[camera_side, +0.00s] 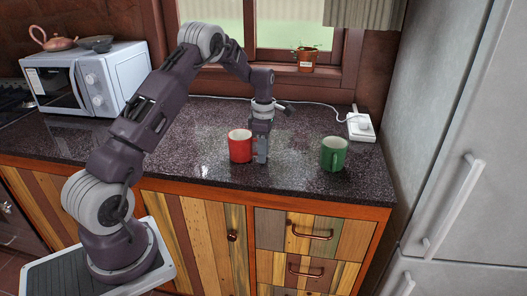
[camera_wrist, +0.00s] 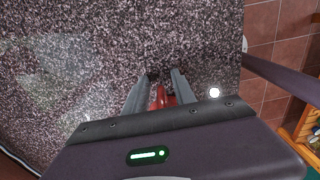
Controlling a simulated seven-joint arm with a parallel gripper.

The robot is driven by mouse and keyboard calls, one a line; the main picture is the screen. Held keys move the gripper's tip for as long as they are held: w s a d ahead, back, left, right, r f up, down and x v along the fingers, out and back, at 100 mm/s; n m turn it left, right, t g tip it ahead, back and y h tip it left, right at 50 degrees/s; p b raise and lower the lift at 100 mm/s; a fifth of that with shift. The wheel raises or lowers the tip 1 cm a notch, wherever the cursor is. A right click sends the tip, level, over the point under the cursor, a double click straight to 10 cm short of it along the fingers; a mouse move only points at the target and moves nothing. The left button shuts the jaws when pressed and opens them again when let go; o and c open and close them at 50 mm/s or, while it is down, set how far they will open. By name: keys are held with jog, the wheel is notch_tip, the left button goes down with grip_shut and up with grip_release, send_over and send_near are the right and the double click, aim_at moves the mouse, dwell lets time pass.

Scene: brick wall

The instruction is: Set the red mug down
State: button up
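The red mug (camera_side: 239,147) stands upright at the middle of the dark speckled counter (camera_side: 200,172). Its base looks to be on or very near the surface; I cannot tell if there is a small gap. My gripper (camera_side: 262,151) points down at the mug's right side, where the handle is hidden. In the wrist view a narrow red part of the mug (camera_wrist: 160,97) shows between the two fingers of my gripper (camera_wrist: 164,76). I cannot tell whether the fingers press on it. Most of the mug is hidden there by my gripper's body.
A green mug (camera_side: 333,154) stands to the right on the counter. A white socket box (camera_side: 361,127) with a cable lies behind it. A microwave (camera_side: 85,80) is at the left, a potted plant (camera_side: 305,60) on the sill. The counter's front edge is close.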

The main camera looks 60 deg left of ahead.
notch_tip(320, 180, up, 14)
jog(key=d, duration=0.1)
jog(key=s+d+r+m+t, duration=0.2)
jog(key=s+d+r+m, duration=0.35)
jog(key=d+r, duration=0.25)
jog(key=s+d+r+m+t, duration=0.1)
jog(key=s+d+r+m, duration=0.4)
jog(key=s+d+m, duration=0.4)
jog(key=s+d+f+m+t, duration=0.1)
jog(key=s+d+f+m, duration=0.1)
jog(key=s+m, duration=0.4)
jog(key=s+d+f+m+t, duration=0.1)
jog(key=s+d+m, duration=0.4)
jog(key=s, duration=0.5)
jog(key=shift+f+m+t, duration=0.3)
jog(key=shift+f+m, duration=0.45)
jog(key=shift+f, duration=0.1)
